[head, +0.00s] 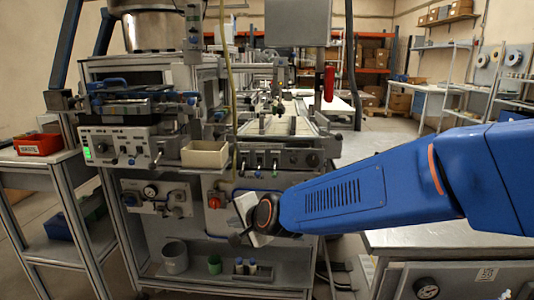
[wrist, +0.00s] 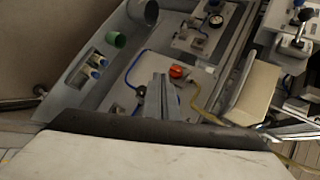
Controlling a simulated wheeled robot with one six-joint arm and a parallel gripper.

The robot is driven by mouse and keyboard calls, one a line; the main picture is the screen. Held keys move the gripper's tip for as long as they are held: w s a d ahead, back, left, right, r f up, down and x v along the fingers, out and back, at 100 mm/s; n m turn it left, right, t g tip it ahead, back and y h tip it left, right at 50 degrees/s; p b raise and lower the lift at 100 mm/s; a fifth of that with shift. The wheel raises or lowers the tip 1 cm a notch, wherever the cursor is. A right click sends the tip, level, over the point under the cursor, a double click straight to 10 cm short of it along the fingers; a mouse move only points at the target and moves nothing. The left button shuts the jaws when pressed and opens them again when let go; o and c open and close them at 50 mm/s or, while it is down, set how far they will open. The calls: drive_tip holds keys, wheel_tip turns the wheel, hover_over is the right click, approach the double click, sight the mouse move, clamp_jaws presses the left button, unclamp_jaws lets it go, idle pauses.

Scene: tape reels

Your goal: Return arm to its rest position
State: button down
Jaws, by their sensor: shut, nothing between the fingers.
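My blue arm reaches from the right edge of the head view toward the middle, in front of the grey machine (head: 205,185). My gripper (head: 238,238) is at its end, small and partly hidden by the wrist, near the machine's front panel. In the wrist view, the closed grey fingers of my gripper (wrist: 160,98) point toward the panel with the red knob (wrist: 177,71). Nothing shows between them. I cannot tell how far the fingertips are from the panel.
A cream bin (head: 205,154) sits on the machine's front. A grey cup (head: 175,257), a green cup (head: 215,265) and small bottles (head: 246,267) stand on its lower shelf. A red bin (head: 38,144) is on the left cart. A grey bench (head: 440,238) stands below my arm at right.

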drive_tip(key=s+d+n+g+h, duration=0.1)
drive_tip(key=s+d+n, duration=0.3)
drive_tip(key=d, duration=0.6)
drive_tip(key=s+d+n+g+h, duration=0.1)
drive_tip(key=s+d+h, duration=0.1)
drive_tip(key=s+d, duration=0.65)
drive_tip(key=s+d+n+g+h, duration=0.1)
drive_tip(key=s+d+n, duration=0.25)
drive_tip(key=d, duration=0.75)
drive_tip(key=s+d+f+n+g+h, duration=0.1)
drive_tip(key=s+d+f+h, duration=0.1)
drive_tip(key=s+d, duration=0.7)
drive_tip(key=shift+s+f+h, duration=0.25)
drive_tip(key=shift+s+h, duration=0.15)
drive_tip(key=shift+s, duration=0.8)
